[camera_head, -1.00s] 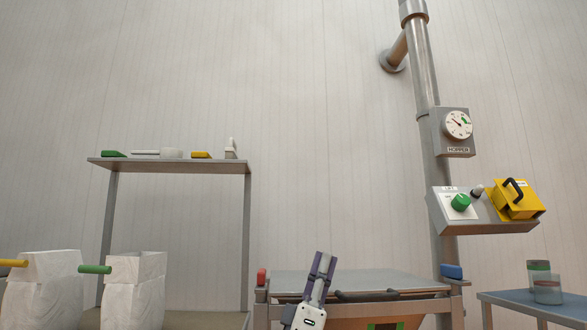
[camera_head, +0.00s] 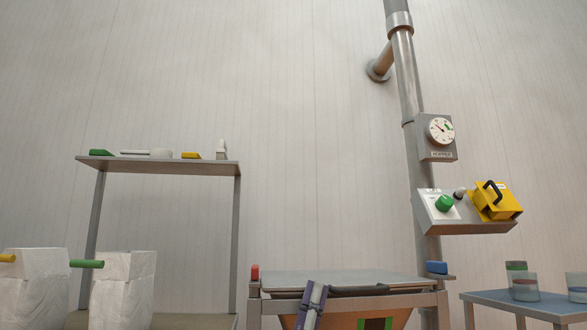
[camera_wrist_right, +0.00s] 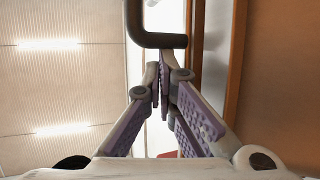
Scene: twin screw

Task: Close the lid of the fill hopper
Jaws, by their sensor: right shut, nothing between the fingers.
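The fill hopper (camera_head: 340,312) stands at the bottom of the head view, its lower part cut off. Its grey lid (camera_head: 345,279) lies about flat across the top of the frame; I cannot tell whether it is fully seated. A dark handle (camera_head: 360,290) runs along the lid's front edge. My right gripper (camera_head: 315,288) is in front of that edge, pointing up, left of the hopper's middle. In the right wrist view its fingers (camera_wrist_right: 163,75) are together and empty, with a dark bent handle bar (camera_wrist_right: 160,40) just beyond the tips. I cannot tell if they touch. My left gripper is not in view.
A post at the right carries a gauge (camera_head: 437,132) and a control panel (camera_head: 465,226) with a green knob and yellow box. A shelf (camera_head: 160,163) and white sacks (camera_head: 122,295) stand left. A blue table (camera_head: 500,298) with jars stands right.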

